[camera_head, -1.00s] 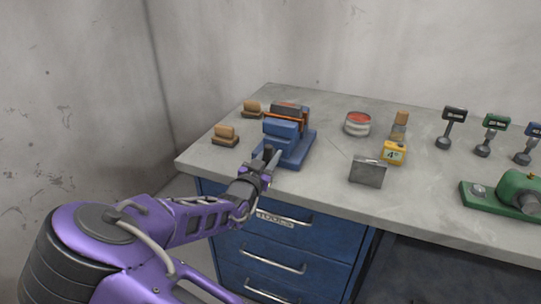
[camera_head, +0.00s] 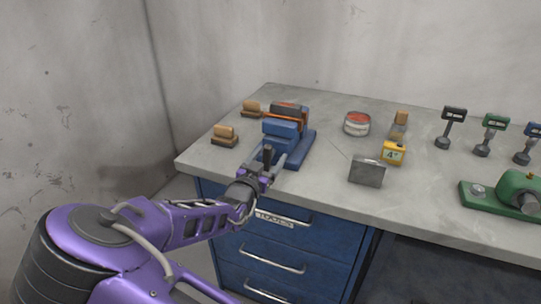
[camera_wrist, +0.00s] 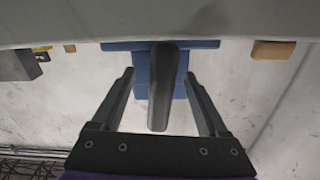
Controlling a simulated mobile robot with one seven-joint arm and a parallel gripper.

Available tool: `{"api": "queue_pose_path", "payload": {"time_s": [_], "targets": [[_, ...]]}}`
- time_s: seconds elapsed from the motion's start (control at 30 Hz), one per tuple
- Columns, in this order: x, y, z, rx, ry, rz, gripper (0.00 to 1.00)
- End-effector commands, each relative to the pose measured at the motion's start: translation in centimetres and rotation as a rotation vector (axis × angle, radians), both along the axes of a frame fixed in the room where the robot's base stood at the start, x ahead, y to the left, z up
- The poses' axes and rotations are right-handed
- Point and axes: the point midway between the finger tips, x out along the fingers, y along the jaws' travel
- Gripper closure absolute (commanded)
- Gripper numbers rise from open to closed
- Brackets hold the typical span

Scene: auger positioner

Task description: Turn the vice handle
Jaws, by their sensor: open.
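The blue vice (camera_head: 281,138) stands near the left front edge of the workbench, with an orange strip and a dark block at its top. In the wrist view its blue body (camera_wrist: 190,46) is at the top centre. The dark vice handle (camera_wrist: 163,88) is a long bar in front of it. My gripper (camera_head: 270,162) is at the vice's front. In the wrist view my gripper (camera_wrist: 160,76) is open, one finger on each side of the handle, with visible gaps. In the head view I cannot clearly separate handle from fingers.
Two tan-topped brushes (camera_head: 224,135) lie left of the vice. A round tin (camera_head: 357,123), a yellow tape measure (camera_head: 393,153) and a grey metal box (camera_head: 367,171) stand to the right. A green machine (camera_head: 517,192) is at far right. Blue drawers (camera_head: 290,249) are below the bench.

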Motion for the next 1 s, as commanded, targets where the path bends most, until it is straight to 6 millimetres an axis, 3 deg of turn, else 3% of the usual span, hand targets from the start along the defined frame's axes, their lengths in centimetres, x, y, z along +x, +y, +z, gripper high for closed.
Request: {"api": "queue_pose_path", "payload": {"time_s": [0.6, 0.8, 1.0], "targets": [[-12.9, 4.8, 0.1, 0.001, 0.002, 0.003, 0.23], [-15.1, 5.5, 0.0, -0.001, 0.001, 0.001, 0.23], [-15.7, 5.7, 0.0, -0.001, 0.000, 0.000, 0.23]]}}
